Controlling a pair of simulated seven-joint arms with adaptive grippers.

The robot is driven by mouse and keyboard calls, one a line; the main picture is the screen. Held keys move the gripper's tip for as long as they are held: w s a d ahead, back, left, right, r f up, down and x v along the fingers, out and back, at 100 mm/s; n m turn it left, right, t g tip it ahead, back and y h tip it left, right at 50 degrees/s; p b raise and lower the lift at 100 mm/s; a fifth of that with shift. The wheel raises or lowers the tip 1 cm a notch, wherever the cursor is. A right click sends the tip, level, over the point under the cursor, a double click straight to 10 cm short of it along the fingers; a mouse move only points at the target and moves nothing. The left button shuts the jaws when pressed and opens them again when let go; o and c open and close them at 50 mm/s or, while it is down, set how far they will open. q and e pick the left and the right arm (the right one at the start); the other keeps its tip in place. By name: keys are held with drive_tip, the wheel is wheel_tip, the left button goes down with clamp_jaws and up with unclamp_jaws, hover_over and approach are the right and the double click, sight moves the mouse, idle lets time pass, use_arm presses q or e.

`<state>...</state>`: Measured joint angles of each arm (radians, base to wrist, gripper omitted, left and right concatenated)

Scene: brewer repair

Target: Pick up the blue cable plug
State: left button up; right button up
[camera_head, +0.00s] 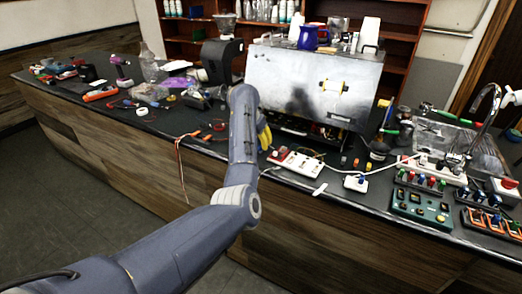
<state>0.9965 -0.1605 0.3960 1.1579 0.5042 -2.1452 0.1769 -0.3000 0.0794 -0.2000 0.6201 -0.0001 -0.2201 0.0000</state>
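A small white block with a blue top (362,180) lies near the counter's front edge, right of centre, by a white cable (385,167). I cannot tell for certain whether its blue part is the blue cable plug. My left arm comes in from the lower left and bends upward over the counter in front of the machine.
A large metal brewer (300,85) stands behind the arm, with a blue mug (309,38) on top. A white power strip (296,162), switch boxes (420,206) and a tap (488,100) crowd the right side. Tools and bags clutter the left.

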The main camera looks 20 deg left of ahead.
sight(261, 145)
use_arm(q)
drive_tip(key=shift+x, duration=1.7)
drive_tip(key=shift+c, duration=0.2)
clamp_jaws()
